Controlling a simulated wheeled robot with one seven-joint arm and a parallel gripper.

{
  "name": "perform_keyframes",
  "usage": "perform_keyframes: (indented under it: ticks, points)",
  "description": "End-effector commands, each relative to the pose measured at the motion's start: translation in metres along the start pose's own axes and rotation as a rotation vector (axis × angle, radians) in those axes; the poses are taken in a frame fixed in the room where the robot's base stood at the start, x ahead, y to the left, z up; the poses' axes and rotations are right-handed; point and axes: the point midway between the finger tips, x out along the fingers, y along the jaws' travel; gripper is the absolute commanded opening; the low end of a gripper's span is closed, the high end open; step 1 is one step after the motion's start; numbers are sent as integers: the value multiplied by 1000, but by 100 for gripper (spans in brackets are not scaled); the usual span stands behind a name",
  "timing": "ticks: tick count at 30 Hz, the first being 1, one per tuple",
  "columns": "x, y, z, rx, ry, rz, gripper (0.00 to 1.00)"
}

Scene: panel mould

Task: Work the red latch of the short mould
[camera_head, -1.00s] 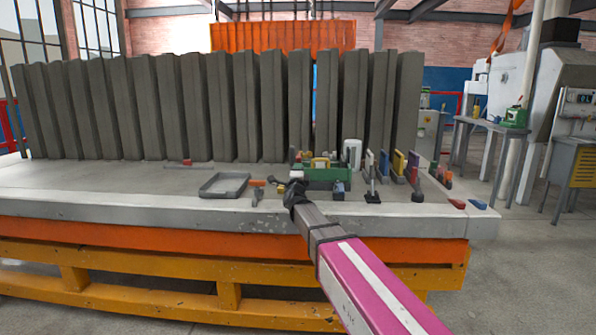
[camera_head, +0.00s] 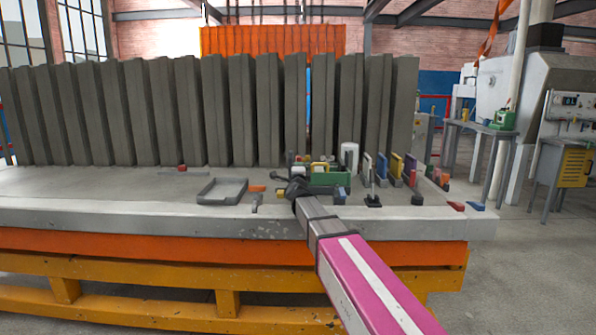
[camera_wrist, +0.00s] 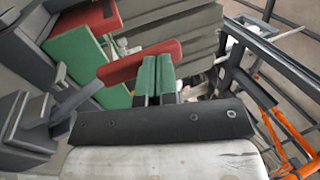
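In the wrist view the red latch (camera_wrist: 118,70) is a red bar lying crosswise at the tips of my gripper (camera_wrist: 156,62). The two green-padded fingers stand side by side with only a thin dark line between them. The bar passes behind the tips; whether they touch it I cannot tell. Left of it is a green body (camera_wrist: 75,52), seemingly part of the short mould. In the head view my gripper (camera_head: 284,186) is a small dark shape beside a green mould (camera_head: 328,178). The latch is too small to make out there.
A grey rectangular frame (camera_head: 222,190) and an orange piece (camera_head: 257,188) lie left of my gripper. A white cylinder (camera_head: 349,156) and several coloured upright plates (camera_head: 396,166) stand to the right. A row of grey panels (camera_head: 190,112) lines the back. The table's left part is clear.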

Motion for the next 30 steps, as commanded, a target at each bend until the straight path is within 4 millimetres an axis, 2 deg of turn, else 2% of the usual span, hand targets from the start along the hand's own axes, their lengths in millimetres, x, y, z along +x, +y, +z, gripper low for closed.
perform_keyframes:
  ticks: [12,26,30]
  points:
    - [13,4,0,0,0,-1,0]
    - [16,5,0,0,0,-1,0]
    - [9,2,-2,0,1,-1,0]
